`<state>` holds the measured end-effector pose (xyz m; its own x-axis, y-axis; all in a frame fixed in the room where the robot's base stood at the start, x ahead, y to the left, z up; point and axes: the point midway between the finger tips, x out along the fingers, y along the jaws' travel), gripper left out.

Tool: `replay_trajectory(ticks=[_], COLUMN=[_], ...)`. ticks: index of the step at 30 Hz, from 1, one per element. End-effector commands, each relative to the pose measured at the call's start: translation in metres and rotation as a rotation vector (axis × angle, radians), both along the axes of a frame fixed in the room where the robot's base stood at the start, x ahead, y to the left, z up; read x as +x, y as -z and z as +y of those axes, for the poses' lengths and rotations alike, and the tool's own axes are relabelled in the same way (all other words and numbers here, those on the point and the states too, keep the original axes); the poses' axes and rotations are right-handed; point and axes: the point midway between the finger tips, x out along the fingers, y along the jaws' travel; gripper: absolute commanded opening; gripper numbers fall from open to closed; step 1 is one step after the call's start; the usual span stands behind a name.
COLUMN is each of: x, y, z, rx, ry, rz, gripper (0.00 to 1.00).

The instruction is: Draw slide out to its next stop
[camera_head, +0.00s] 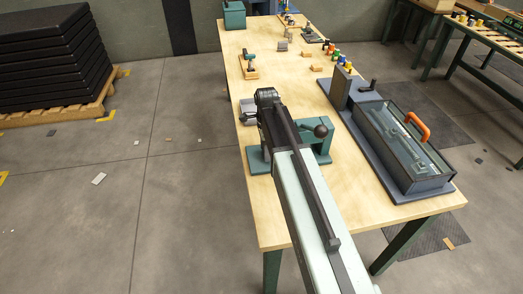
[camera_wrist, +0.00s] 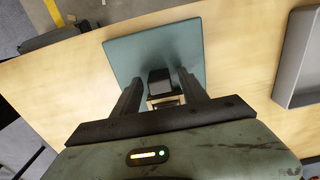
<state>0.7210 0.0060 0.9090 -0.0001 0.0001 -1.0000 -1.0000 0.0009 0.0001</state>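A teal fixture (camera_head: 322,146) with a dark ball knob (camera_head: 320,130) stands on the wooden table, partly hidden behind my arm. Its flat teal base (camera_head: 258,161) shows at the left of the arm. In the wrist view a teal plate (camera_wrist: 150,48) lies below my gripper. A dark block (camera_wrist: 159,77) with a pale piece (camera_wrist: 164,99) under it shows between the fingers. I cannot tell which part is the slide. My gripper (camera_wrist: 160,76) is open, its fingers apart on both sides of the block, with no clear contact. In the head view its fingers are hidden.
A long clear-lidded case (camera_head: 408,145) with an orange handle (camera_head: 417,129) lies along the table's right side. A grey tray (camera_wrist: 302,55) is at the right in the wrist view. Small blocks and colored pegs (camera_head: 337,58) stand farther back.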

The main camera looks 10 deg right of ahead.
Motion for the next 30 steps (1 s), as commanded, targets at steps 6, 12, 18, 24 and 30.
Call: replay_trajectory(ticks=[6, 12, 18, 24, 30], x=[0.0, 0.0, 0.0, 0.0, 0.0], y=[-0.004, -0.03, -0.069, -0.081, -0.078], z=[0.0, 0.0, 0.0, 0.0, 0.0], rx=[0.0, 0.0, 0.0, 0.0, 0.0], ry=[0.0, 0.0, 0.0, 0.0, 0.0], rz=[0.0, 0.0, 0.0, 0.0, 0.0], gripper=[0.51, 0.51, 0.51, 0.51, 0.51])
